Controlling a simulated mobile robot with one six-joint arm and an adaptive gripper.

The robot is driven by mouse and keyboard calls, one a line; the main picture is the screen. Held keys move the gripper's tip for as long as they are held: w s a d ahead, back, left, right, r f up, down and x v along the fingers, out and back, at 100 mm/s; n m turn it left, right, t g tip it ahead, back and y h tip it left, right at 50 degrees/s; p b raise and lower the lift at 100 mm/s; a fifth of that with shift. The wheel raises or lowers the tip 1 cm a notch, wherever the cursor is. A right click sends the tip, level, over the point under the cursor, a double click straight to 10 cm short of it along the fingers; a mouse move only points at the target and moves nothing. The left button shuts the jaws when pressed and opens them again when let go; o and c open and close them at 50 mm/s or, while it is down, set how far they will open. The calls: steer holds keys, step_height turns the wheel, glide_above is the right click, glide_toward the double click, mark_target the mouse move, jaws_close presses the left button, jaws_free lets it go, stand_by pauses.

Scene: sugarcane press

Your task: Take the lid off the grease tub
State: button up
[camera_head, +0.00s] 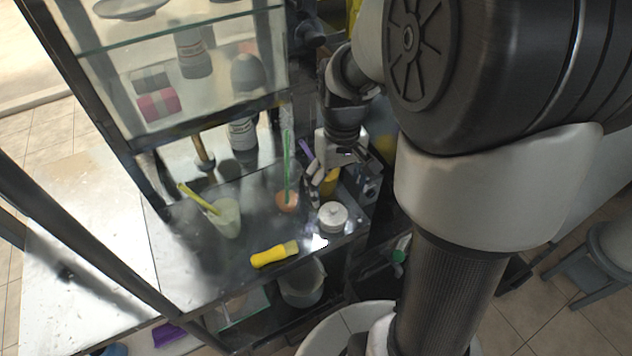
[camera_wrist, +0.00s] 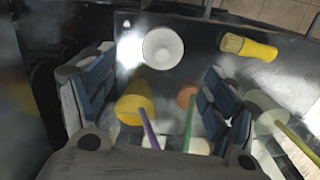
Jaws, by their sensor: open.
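The grease tub appears to be the small white round pot (camera_head: 333,216) with a lid and a small knob, standing near the front right of the metal counter. In the wrist view the white tub (camera_wrist: 163,47) is seen from above, beyond my fingertips, with its lid on. My gripper (camera_head: 322,182) is open and empty, pointing down just behind the tub in the head view and apart from it. In the wrist view both fingers of my gripper (camera_wrist: 157,68) show spread wide.
A yellow-handled brush (camera_head: 275,253) lies left of the tub. A yellow cup (camera_wrist: 135,103) with a purple straw stands between my fingers in the wrist view. An orange cup (camera_head: 287,202) with a green straw and a pale cup (camera_head: 227,218) stand farther left. A glass cabinet (camera_head: 190,65) rises behind.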

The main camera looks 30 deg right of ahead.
mark_target(334, 209)
steer(key=f+b, duration=0.3)
steer(key=f, duration=0.5)
steer(key=shift+a+f, duration=0.15)
steer(key=shift+a, duration=0.05)
steer(key=shift+c, duration=0.5)
steer(key=c, duration=0.7)
